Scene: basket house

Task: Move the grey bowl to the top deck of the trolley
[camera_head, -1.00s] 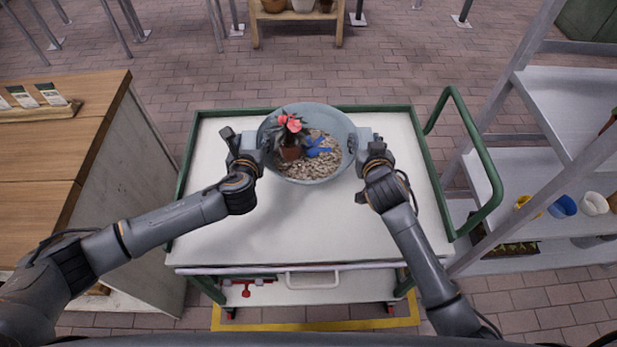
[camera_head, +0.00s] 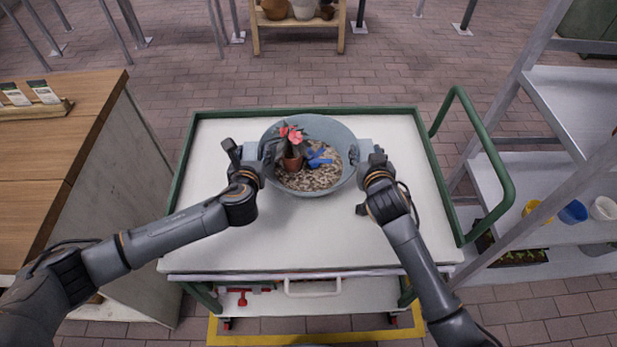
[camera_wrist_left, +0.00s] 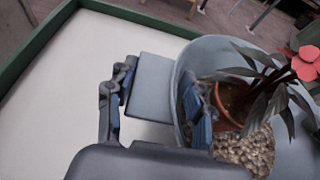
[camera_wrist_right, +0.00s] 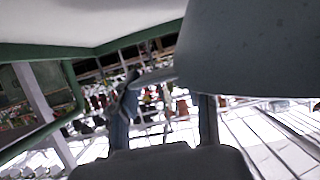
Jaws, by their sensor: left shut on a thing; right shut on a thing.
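The grey bowl (camera_head: 318,127) is over the white top deck (camera_head: 300,240) of the green-railed trolley, towards its far side. It holds brown pebbles (camera_head: 316,180), a potted plant with red flowers (camera_head: 292,145) and a blue item (camera_head: 318,158). My left gripper (camera_head: 263,152) is shut on the bowl's left handle; the flat grey handle (camera_wrist_left: 155,88) shows between its fingers in the left wrist view. My right gripper (camera_head: 359,154) is shut on the bowl's right side. The bowl looks roughly level. Whether its underside touches the deck is hidden.
A wooden counter (camera_head: 60,150) stands at the left. A grey metal shelf (camera_head: 540,190) with small coloured pots stands at the right, close to the trolley's green handle (camera_head: 485,150). The deck's near half is bare. A wooden bench with pots (camera_head: 298,35) is far back.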

